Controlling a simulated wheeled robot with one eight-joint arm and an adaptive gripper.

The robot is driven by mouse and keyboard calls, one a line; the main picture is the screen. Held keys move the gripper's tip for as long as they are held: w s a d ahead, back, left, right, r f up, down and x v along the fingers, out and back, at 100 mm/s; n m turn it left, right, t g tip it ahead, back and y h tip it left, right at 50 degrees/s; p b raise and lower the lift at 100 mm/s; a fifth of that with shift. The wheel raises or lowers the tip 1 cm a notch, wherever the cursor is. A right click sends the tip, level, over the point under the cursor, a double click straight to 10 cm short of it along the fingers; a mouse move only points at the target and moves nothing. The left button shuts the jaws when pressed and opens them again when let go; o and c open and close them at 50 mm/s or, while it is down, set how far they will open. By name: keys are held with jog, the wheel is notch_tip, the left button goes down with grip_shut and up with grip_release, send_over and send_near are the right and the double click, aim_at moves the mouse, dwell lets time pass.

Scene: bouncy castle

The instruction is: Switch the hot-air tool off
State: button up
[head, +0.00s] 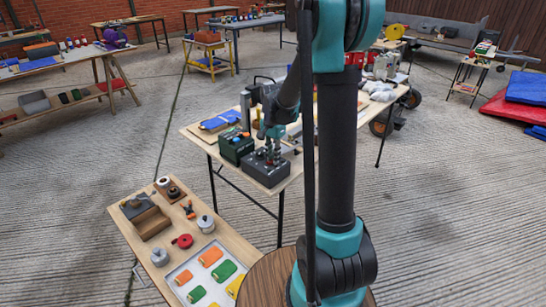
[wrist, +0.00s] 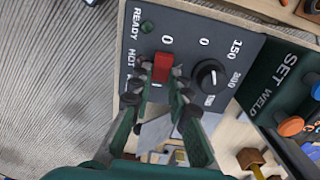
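The hot-air tool's dark grey control box (head: 266,172) sits on the near end of the middle table. Its panel (wrist: 218,52) fills the wrist view, with a red rocker switch (wrist: 163,66) between a 0 mark and a partly hidden I mark. A black round knob (wrist: 210,77) is to the right of the switch. The READY and HOT labels are at the panel's left. My gripper (wrist: 161,76) points down at the panel, its fingertips a little apart at the switch's lower end. I cannot tell whether they touch it. In the head view my gripper (head: 272,153) is just above the box.
A green box (head: 236,147) marked SET WELD stands beside the control box. A blue item (head: 220,120) lies behind it. A low wooden bench (head: 225,236) with a tray and several small items is at the front left. Ridged floor (head: 430,210) at the right is clear.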

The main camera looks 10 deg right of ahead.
grip_shut()
jog(key=shift+s+a+t+h, duration=0.15)
jog(key=shift+a+t+h, duration=0.1)
jog(key=shift+t+h, duration=0.2)
jog(key=shift+s+a+r+t+h, duration=0.1)
jog(key=shift+t+h, duration=0.4)
jog(key=shift+h, duration=0.25)
jog(key=shift+s+a+t+h, duration=0.1)
jog(key=shift+t+h, duration=0.35)
jog(key=shift+h, duration=0.25)
jog(key=o, duration=0.7)
grip_release()
jog(key=shift+o, duration=0.2)
jog(key=shift+r, duration=0.1)
jog(key=v, duration=1.2)
